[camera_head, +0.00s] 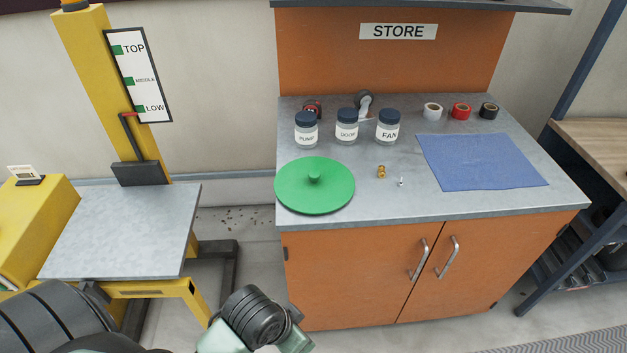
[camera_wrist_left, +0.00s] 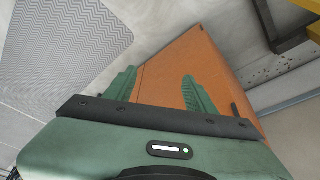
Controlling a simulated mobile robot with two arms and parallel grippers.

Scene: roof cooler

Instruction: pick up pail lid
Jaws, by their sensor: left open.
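The pail lid (camera_head: 314,187) is a round green disc with a small knob on top. It lies flat on the grey top of the orange store cabinet, at the front left corner. My left gripper (camera_wrist_left: 160,88) is open and empty in the left wrist view, its two green fingers apart in front of the orange cabinet side. In the head view my left arm shows at the bottom, below and left of the lid, and the fingertips cannot be made out there. The lid is not in the wrist view. My right gripper is in neither view.
Behind the lid stand several labelled jars (camera_head: 347,127). Small brass (camera_head: 382,172) and silver parts lie to its right, then a blue cloth (camera_head: 482,161). Tape rolls (camera_head: 461,111) sit at the back. A yellow lift with a grey platform (camera_head: 125,232) stands left, across a gap.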

